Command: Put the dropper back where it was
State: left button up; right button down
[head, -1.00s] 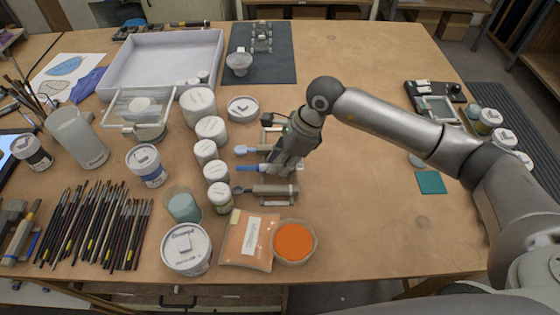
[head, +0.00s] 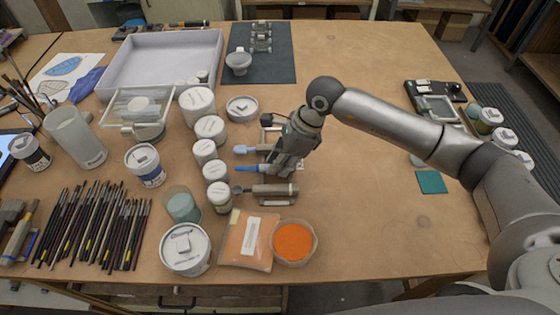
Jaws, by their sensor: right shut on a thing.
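My right gripper (head: 274,169) is low over a small rack (head: 277,203) in the middle of the table. It is shut on a slim tool with a blue end, which I take to be the dropper (head: 246,168). The dropper lies about level, its blue end pointing left out of the fingers. The gripper hides the rest of it, so I cannot tell whether it touches the rack. A pale blue-ended tool (head: 244,149) lies just behind it, and a tool with a grey-brown handle (head: 272,190) lies in front on the rack. My left gripper is not in view.
Several white-lidded jars (head: 215,171) stand in a row close to the left of the rack. A bowl of orange powder (head: 294,241) and an orange packet (head: 246,240) are in front. The table right of the gripper is mostly clear.

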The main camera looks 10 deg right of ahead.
jog(key=shift+f, duration=0.15)
jog(key=c, duration=1.3)
grip_release()
jog(key=shift+o, duration=0.2)
